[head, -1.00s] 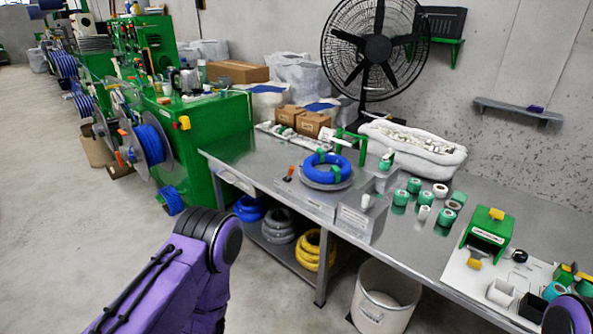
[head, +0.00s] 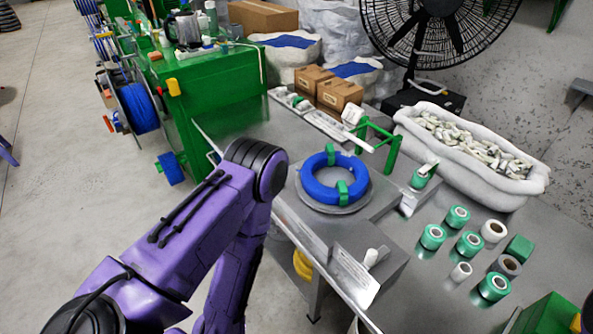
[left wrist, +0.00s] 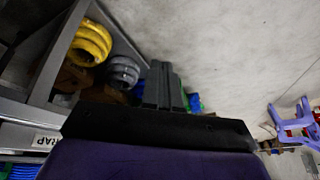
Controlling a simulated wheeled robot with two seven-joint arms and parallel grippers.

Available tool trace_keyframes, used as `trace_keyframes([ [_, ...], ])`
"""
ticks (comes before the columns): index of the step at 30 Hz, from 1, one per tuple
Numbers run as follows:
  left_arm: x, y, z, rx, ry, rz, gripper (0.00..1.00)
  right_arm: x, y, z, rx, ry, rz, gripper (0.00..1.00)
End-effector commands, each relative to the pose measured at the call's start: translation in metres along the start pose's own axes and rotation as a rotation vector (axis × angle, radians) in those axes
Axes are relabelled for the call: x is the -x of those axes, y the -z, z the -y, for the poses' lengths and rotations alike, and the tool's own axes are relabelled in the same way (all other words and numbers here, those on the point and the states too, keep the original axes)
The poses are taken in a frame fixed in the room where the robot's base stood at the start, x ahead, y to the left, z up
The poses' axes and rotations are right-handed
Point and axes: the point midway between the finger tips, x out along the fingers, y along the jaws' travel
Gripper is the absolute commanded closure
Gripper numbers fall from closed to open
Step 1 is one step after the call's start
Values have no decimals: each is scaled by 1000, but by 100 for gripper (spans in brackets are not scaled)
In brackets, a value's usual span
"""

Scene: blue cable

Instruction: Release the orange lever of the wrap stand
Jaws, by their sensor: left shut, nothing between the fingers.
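The wrap stand (head: 381,201) is a grey block on the metal table with a round plate holding a blue cable coil (head: 319,190) bound by green wraps. Its orange lever is not visible in either current view; my left arm covers the stand's left side in the head view. My left gripper (left wrist: 163,70) shows in the left wrist view as dark fingers, shut and empty, pointing toward the floor and lower shelf. It is apart from the stand. A label ending in "RAP" (left wrist: 45,143) shows at lower left there. My right gripper is not in view.
A white sack of small parts (head: 475,150), green tape rolls (head: 470,244) and brown boxes (head: 339,94) occupy the table. A green machine (head: 220,92) stands at left. Yellow (left wrist: 89,43) and grey coils (left wrist: 124,72) lie below the table. A purple stool (left wrist: 293,122) stands on open floor.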

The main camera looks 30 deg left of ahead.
Motion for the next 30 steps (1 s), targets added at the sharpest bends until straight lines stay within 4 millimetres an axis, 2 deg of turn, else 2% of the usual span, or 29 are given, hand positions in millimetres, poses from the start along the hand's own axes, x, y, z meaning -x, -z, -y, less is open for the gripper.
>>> trace_keyframes([
  [11,-1,0,0,-7,0,-3,100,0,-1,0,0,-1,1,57],
  [14,-10,18,-3,-113,-9,-81,100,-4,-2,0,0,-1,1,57],
  [17,-25,63,-15,-392,-6,-281,100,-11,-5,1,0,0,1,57],
  [19,-31,105,-30,-658,35,-482,100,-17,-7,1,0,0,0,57],
  [21,-29,147,-49,-925,124,-693,100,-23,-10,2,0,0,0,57],
  [24,-13,196,-77,-1236,316,-964,100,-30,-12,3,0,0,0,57],
  [27,7,227,-101,-1434,534,-1162,100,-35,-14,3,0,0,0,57],
  [30,24,244,-116,-1534,708,-1279,100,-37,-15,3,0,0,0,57],
])
